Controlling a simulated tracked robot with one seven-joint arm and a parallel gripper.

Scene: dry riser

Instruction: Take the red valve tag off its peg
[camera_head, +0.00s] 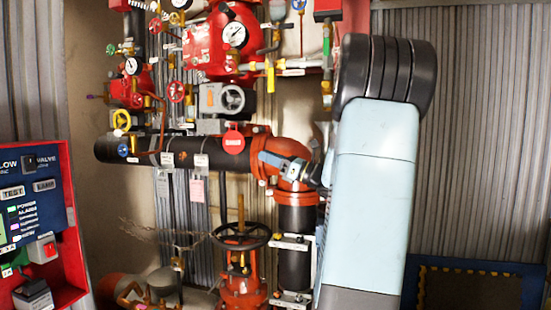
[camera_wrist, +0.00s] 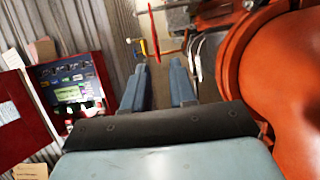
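The red valve tag (camera_head: 234,142) is a round disc hanging in front of the black horizontal pipe, left of the orange elbow. In the wrist view the tag (camera_wrist: 153,28) shows nearly edge-on as a thin red strip ahead of the fingertips. Its peg is not clearly made out. My gripper (camera_head: 262,158) is to the right of the tag and slightly lower, its pale blue fingers pointing left. In the wrist view my gripper (camera_wrist: 161,63) is open, with an empty gap between the fingers. The tag is apart from them.
The orange pipe elbow (camera_head: 287,153) is close beside my gripper and fills the right of the wrist view. White paper tags (camera_head: 201,160) hang left of the red tag. A black handwheel (camera_head: 241,235) is below. A red control panel (camera_head: 40,215) stands at left.

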